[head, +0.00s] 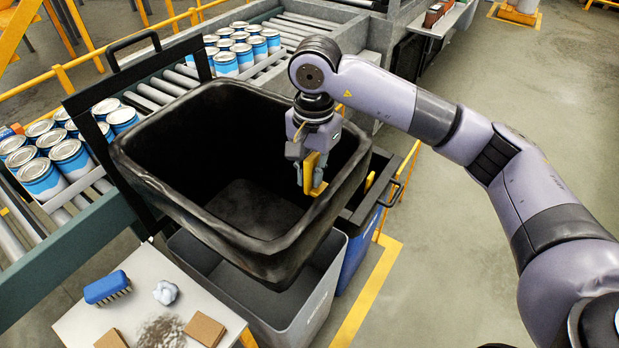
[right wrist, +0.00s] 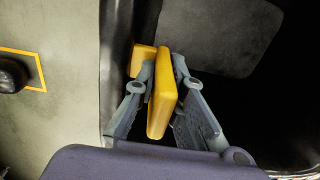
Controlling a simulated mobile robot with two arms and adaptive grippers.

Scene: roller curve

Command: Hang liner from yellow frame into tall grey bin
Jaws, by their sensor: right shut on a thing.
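The black liner (head: 235,195) is an open, tub-shaped thing with a thick rim. It is tilted above the tall grey bin (head: 315,290), and its lower part covers much of the bin's mouth; whether it reaches inside I cannot tell. My right gripper (head: 312,180) is at the liner's right rim, shut on a yellow tab (head: 318,186) there. In the right wrist view both fingers (right wrist: 160,108) lie along the sides of the yellow tab (right wrist: 163,95), beside the dark rim. I cannot tell which yellow part is the frame. My left gripper is not in view.
A roller conveyor (head: 175,80) with trays of blue and white cans (head: 70,155) runs behind and left. A blue bin (head: 360,245) stands right of the grey one. A small table (head: 140,310) holds a blue brush (head: 107,287) at front left. Open floor lies right.

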